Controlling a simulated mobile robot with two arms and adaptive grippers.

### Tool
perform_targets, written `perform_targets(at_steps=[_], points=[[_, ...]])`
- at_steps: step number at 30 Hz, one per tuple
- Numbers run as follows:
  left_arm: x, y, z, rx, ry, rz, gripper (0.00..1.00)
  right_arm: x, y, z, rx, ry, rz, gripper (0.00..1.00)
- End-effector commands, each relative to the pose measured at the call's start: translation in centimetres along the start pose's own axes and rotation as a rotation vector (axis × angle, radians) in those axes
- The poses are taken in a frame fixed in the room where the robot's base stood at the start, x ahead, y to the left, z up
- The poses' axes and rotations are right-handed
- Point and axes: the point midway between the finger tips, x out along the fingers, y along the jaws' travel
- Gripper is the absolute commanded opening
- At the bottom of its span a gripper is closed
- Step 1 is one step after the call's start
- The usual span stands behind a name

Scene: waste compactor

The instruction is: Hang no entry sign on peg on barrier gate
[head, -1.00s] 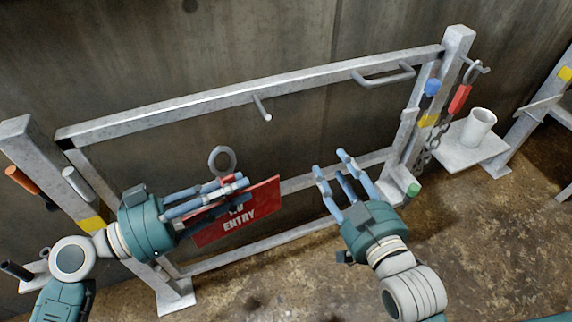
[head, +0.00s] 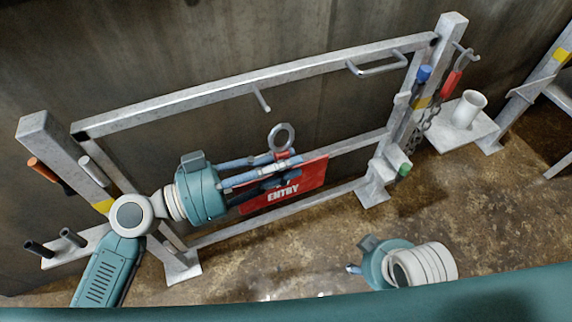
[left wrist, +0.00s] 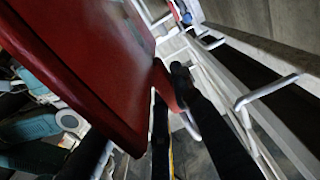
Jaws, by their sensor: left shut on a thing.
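The red no entry sign (head: 300,190) hangs from my left gripper (head: 288,165), with a grey ring (head: 281,137) at its top. The gripper is shut on the sign's neck just below the ring; its fingers hide part of the lettering. The peg (head: 261,97) sticks out from the top rail of the barrier gate (head: 215,97). The ring is below and slightly right of the peg's tip, apart from it. In the left wrist view the sign (left wrist: 85,55) fills the upper left. My right gripper (head: 354,268) is low in front of the gate, its fingers mostly hidden.
A grey bracket handle (head: 380,68) is on the top rail at right. The right post (head: 440,60) has a hook with a red-handled clip (head: 452,84) and chain. A white cup (head: 468,109) stands on a side shelf. An orange handle (head: 43,170) is at the left post.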

Motion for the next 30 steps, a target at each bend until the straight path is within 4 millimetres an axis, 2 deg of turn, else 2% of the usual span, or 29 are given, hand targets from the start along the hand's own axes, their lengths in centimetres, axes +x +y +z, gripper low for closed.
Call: perform_targets(at_steps=[30], points=[[0.0,-6.2,0.5,0.001,0.001,-0.001,0.00,-0.2,0.0,-0.1,-0.001,0.001,0.000,0.43]])
